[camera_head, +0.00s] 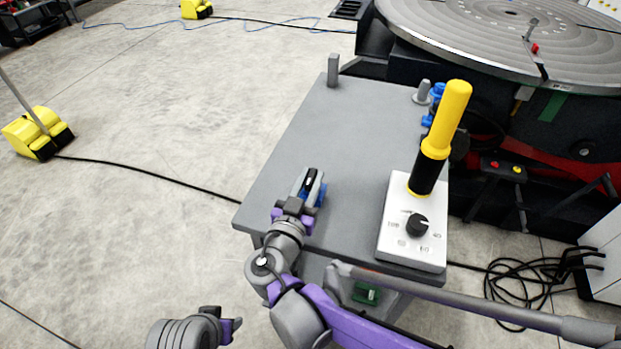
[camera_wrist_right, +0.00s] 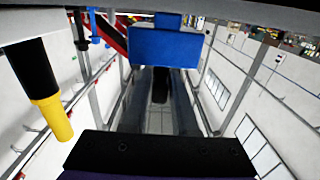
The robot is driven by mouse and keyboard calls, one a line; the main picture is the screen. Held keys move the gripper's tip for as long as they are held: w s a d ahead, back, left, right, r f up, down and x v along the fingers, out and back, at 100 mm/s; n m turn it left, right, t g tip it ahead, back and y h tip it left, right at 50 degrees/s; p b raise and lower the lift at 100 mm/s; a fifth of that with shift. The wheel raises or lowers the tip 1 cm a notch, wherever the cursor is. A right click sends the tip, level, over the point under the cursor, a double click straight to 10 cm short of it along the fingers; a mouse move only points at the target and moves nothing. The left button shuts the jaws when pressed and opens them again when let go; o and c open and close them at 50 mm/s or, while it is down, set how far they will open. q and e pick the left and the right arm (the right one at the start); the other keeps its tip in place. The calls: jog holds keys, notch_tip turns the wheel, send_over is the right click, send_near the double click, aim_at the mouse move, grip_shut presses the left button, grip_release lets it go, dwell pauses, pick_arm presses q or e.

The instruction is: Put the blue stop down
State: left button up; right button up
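The blue stop (camera_head: 319,196) is at my right gripper (camera_head: 311,184), above the near left part of the grey cart top (camera_head: 345,130). Blue shows on both sides of the gripper's fingers, which appear shut on it. In the right wrist view the blue stop (camera_wrist_right: 165,45) is large, in front of the dark gripper part (camera_wrist_right: 160,155). I cannot tell whether its underside touches the cart top. My left gripper (camera_head: 228,325) is low in the head view, away from the cart; its fingers are mostly hidden.
A white control box (camera_head: 398,245) with a black knob and a yellow-topped handle (camera_head: 446,120) stands on the cart's right side. The round positioner table (camera_head: 480,35) is beyond. The cart's middle is clear.

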jog(key=shift+o, duration=1.4)
jog(key=shift+r, duration=0.15)
jog(key=v, duration=0.7)
jog(key=shift+s+p, duration=0.25)
jog(key=shift+p, duration=0.15)
